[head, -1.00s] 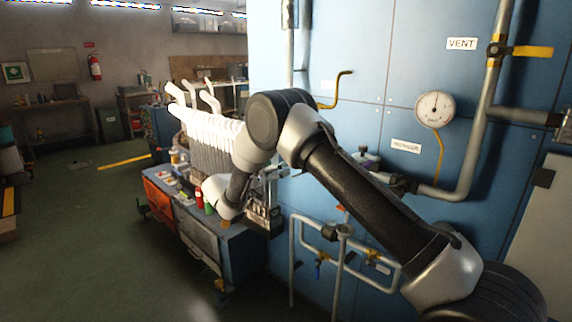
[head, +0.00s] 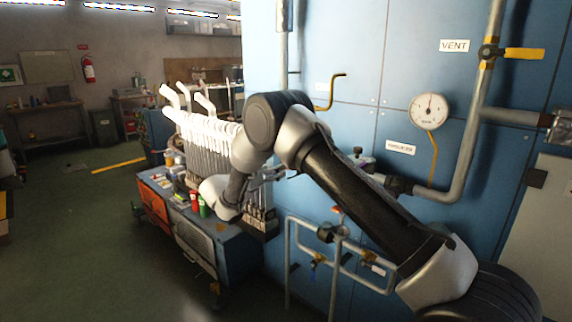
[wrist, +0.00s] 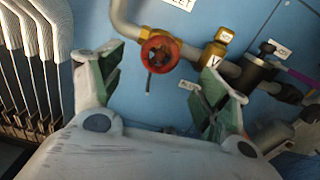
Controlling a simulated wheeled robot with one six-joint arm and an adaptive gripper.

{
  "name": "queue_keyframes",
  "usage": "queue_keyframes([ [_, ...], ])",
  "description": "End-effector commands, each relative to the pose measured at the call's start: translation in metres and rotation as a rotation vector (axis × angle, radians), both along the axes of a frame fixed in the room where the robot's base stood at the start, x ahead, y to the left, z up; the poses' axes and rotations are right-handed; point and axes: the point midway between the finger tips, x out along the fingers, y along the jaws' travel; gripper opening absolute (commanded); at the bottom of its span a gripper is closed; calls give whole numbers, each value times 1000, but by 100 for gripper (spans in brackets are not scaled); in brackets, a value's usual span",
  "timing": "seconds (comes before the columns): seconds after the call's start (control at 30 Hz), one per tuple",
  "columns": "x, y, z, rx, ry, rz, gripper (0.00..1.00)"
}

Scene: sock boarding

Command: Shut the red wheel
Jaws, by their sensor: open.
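The red wheel (wrist: 160,51) is a small round handwheel on a brass valve body in a grey pipe on the blue wall. In the wrist view it lies beyond my gripper (wrist: 160,76), in the upper part of the gap between the fingertips and apart from both. My gripper is open and empty, one finger to the wheel's left and one to its right. In the head view my arm reaches left across the wall, and I cannot make out this wheel for certain there.
A brass fitting marked V (wrist: 213,55) and a black valve (wrist: 256,72) sit right of the wheel. Grey hanging forms (wrist: 38,50) stand close on the left. In the head view, a blue workbench (head: 238,250) stands left of the wall, with open floor (head: 80,235) beyond.

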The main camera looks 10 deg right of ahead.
Motion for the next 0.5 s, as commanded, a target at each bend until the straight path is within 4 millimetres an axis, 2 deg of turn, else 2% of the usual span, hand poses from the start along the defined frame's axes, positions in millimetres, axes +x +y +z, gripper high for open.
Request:
queue_keyframes([
  [0.17,7,-11,0,-29,41,-2,75],
  [0.5,39,-54,0,-28,38,-2,75],
])
